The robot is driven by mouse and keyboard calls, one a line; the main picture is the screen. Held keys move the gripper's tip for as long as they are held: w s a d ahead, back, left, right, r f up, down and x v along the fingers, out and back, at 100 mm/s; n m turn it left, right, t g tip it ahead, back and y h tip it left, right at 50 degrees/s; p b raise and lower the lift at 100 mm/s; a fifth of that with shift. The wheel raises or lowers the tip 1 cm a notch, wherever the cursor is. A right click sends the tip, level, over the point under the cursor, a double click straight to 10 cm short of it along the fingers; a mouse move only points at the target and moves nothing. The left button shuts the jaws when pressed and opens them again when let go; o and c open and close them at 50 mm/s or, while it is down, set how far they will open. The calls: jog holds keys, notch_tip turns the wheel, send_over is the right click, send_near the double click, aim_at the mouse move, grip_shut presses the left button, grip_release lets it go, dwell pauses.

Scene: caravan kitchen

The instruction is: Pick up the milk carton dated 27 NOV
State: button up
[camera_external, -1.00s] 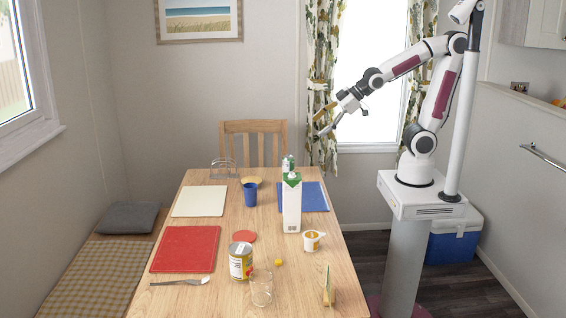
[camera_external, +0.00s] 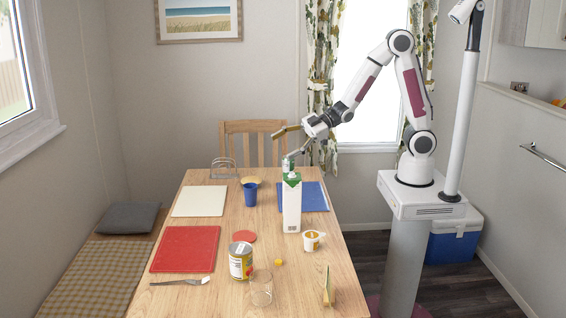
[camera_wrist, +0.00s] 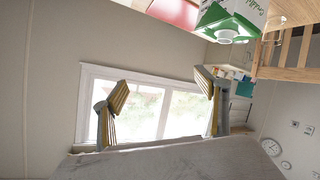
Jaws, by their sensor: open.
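A white milk carton with a green top (camera_external: 292,208) stands upright on the table, right of the blue cup. A second pale, green-tinged top (camera_external: 287,163) shows just behind it; most of that item is hidden. No date is legible. My gripper (camera_external: 283,144) is open and empty, in the air above and beyond the cartons, its fingers pointing left. In the wrist view, both fingers of my gripper (camera_wrist: 161,88) are spread with nothing between them. A green and white carton with a white cap (camera_wrist: 222,22) shows at the top edge, outside the fingers.
The table (camera_external: 220,248) also holds a blue cup (camera_external: 250,194), a tin (camera_external: 240,262), a clear glass (camera_external: 261,288), a yogurt pot (camera_external: 313,241) and a sponge-like wedge (camera_external: 328,286). A wooden chair (camera_external: 236,128) stands at the far end.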

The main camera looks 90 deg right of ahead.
jog(key=a+f+y, duration=0.1)
jog(key=a+y, duration=0.1)
jog(key=a+f+n+y, duration=0.1)
jog(key=a+f+y, duration=0.1)
jog(key=a+f+n+y, duration=0.1)
jog(key=a, duration=0.1)
jog(key=shift+s+a+f+y, duration=0.1)
jog(key=shift+s+f+y, duration=0.2)
jog(key=shift+y, duration=0.1)
jog(key=shift+s+a+f+y, duration=0.25)
jog(key=shift+s+f+y, duration=0.25)
jog(key=shift+y, duration=0.2)
jog(key=shift+s+d+f+y, duration=0.15)
jog(key=shift+s+f+y, duration=0.7)
jog(key=shift+f, duration=0.25)
jog(key=shift+m+t+y, duration=0.35)
jog(key=shift+m+t, duration=0.35)
jog(key=shift+m, duration=0.1)
jog(key=shift+s+d+f, duration=0.55)
jog(key=shift+s+f, duration=0.1)
jog(key=shift+f, duration=0.25)
jog(key=shift+s+d+f, duration=0.55)
jog(key=shift+s+f, duration=0.05)
jog(key=shift+f, duration=0.25)
jog(key=shift+f, duration=0.15)
send_near(286, 200)
jog(key=shift+w+a+r, duration=0.2)
jog(key=shift+w+r, duration=0.35)
jog(key=shift+r, duration=0.3)
